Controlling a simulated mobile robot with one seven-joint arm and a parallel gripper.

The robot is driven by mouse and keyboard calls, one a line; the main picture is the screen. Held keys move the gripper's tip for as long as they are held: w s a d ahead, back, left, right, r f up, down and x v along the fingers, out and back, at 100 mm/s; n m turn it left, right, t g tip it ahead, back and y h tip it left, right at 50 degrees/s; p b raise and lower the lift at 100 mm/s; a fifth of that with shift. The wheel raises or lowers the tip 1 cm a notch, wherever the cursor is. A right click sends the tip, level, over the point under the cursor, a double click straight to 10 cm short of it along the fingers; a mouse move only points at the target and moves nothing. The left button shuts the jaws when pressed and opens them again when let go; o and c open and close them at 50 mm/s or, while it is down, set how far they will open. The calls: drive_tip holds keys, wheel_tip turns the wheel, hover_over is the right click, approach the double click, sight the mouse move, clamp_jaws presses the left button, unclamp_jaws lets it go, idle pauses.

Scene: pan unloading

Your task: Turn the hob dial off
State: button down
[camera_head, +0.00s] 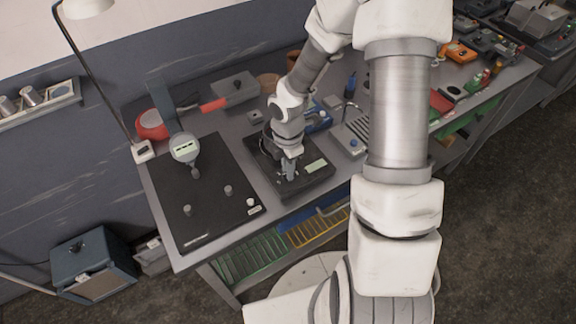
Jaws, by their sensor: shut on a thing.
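The hob (262,160) is a black, boxy unit on the workbench, left of the picture's middle, with a pale green label or display (316,166) on its right part. My gripper (290,174) points down onto the hob's front part, left of the display. Its fingers are close together, shut on the hob dial. The dial itself is small and mostly hidden between the fingers, so its turned position cannot be read. My wrist hides part of the hob's top behind the gripper.
Left of the hob lies a large black board (205,205) with small knobs and a round gauge (184,148). A red pan-like object (152,126) stands behind it. A ribbed grey tray (352,137) is close on the hob's right. Green and yellow racks (250,258) sit below the bench.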

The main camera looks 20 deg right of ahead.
idle(0.4)
drive_tip(key=c, duration=0.9)
unclamp_jaws()
drive_tip(key=shift+r, duration=0.1)
wheel_tip(320, 180, up, 17)
drive_tip(key=p, duration=0.3)
drive_tip(key=shift+r, duration=0.15)
